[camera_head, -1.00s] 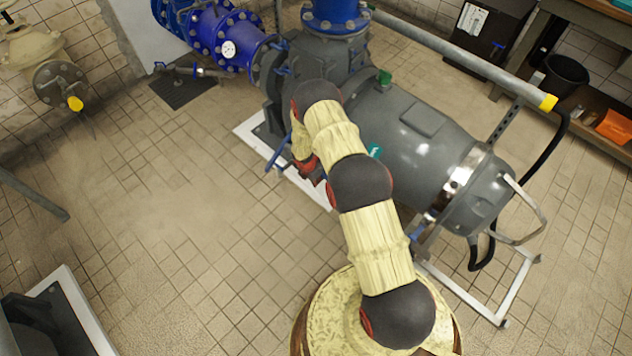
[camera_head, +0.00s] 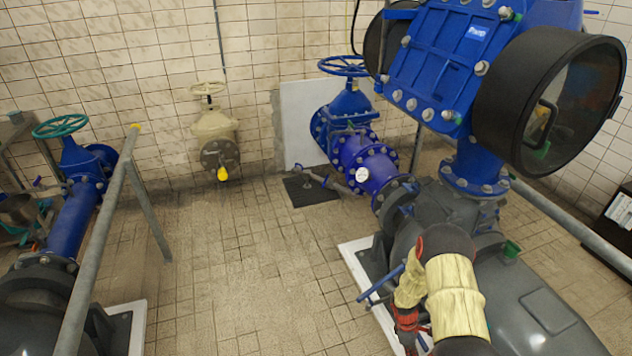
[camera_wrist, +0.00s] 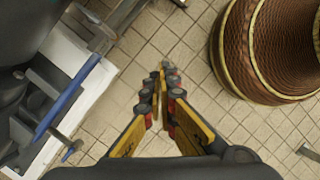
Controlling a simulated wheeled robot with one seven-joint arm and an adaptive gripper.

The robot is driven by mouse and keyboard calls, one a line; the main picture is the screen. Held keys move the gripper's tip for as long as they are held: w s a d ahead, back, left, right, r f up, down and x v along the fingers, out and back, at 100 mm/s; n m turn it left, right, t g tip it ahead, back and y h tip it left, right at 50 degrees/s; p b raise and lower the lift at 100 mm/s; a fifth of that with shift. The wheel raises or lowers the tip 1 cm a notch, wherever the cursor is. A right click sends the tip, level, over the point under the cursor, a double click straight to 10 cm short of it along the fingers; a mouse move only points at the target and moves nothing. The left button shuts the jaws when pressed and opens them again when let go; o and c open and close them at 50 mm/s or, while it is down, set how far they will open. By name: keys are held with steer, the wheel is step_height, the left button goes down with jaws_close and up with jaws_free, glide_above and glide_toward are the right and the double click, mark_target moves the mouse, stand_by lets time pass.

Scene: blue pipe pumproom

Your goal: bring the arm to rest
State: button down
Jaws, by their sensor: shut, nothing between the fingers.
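My arm reaches over the grey pump (camera_head: 535,300) at the lower right of the head view, bent at a dark joint with the forearm hanging down. In that view only the red and dark wrist end shows, near the picture's bottom edge, and the fingertips are not clear. In the wrist view my gripper (camera_wrist: 166,78) has its yellow and black fingers together, empty, pointing over the tiled floor. A blue lever (camera_wrist: 66,98) and the pump's white plinth (camera_wrist: 95,95) lie to the left of the fingers, apart from them.
A blue valve body (camera_head: 440,60) with a wide black pipe end stands above the pump. A grey rail (camera_head: 95,250) and a second blue pipe (camera_head: 72,225) are at left. A beige valve (camera_head: 213,125) is on the back wall. The middle floor (camera_head: 240,260) is clear.

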steer(key=s+a+r+m+t+y, duration=0.1)
steer(key=s+a+r+m, duration=0.3)
steer(key=r, duration=1.6)
steer(key=s+a+r+m+t+y+p, duration=0.1)
steer(key=s+a+r+m+t, duration=0.3)
steer(key=s+r, duration=0.7)
steer(key=s+a+r+m+t+y, duration=0.1)
steer(key=s+a+r+m+t, duration=0.2)
steer(key=r, duration=2.8)
steer(key=s+a+m, duration=0.1)
steer(key=s+a, duration=0.3)
steer(key=shift+s+a+p, duration=0.15)
steer(key=shift+a+p, duration=0.15)
steer(key=shift+p, duration=0.05)
